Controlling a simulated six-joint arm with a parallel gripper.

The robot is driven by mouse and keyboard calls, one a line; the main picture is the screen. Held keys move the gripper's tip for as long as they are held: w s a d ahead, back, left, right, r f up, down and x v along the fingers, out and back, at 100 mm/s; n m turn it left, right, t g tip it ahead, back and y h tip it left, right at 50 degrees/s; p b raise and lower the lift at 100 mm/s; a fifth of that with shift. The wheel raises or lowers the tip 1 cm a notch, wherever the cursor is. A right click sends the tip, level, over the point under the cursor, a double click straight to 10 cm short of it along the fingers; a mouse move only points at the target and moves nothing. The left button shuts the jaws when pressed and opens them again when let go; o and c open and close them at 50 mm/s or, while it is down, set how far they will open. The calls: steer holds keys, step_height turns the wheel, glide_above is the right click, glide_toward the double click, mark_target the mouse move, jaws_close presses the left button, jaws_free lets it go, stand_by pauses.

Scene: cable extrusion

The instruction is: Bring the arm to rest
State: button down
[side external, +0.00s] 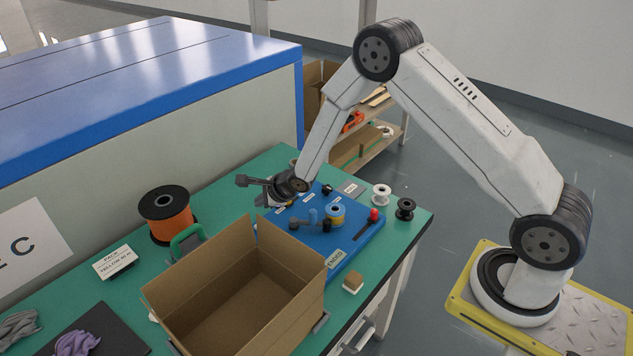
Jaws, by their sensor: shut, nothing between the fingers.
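My gripper (246,182) is a small dark tool at the end of my white arm, in the side external view. It points left, above the far left part of the blue board (352,243) on the green table. Its fingers are shut and hold nothing. The wrist hides part of the board's far edge.
An open cardboard box (240,282) stands in front of the board. An orange spool (167,214) stands at the left, near a blue-topped cabinet (130,85). White (381,194) and black (404,208) small spools stand at the right. Open floor lies between table and base.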

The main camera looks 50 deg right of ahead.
steer(key=s+r+n+g, duration=0.2)
steer(key=s+r+n, duration=0.2)
steer(key=s+n, duration=0.4)
steer(key=s+d+r+n+g+h, duration=0.1)
steer(key=s+r+n+g, duration=0.1)
steer(key=s+r+n, duration=0.3)
steer(key=s+r+n+g, duration=0.2)
steer(key=s+r+n, duration=0.2)
steer(key=s+n, duration=0.7)
steer(key=s, duration=0.4)
steer(key=shift+s+d+r+h, duration=0.15)
steer(key=shift+d+r+h, duration=0.2)
steer(key=shift+h, duration=0.05)
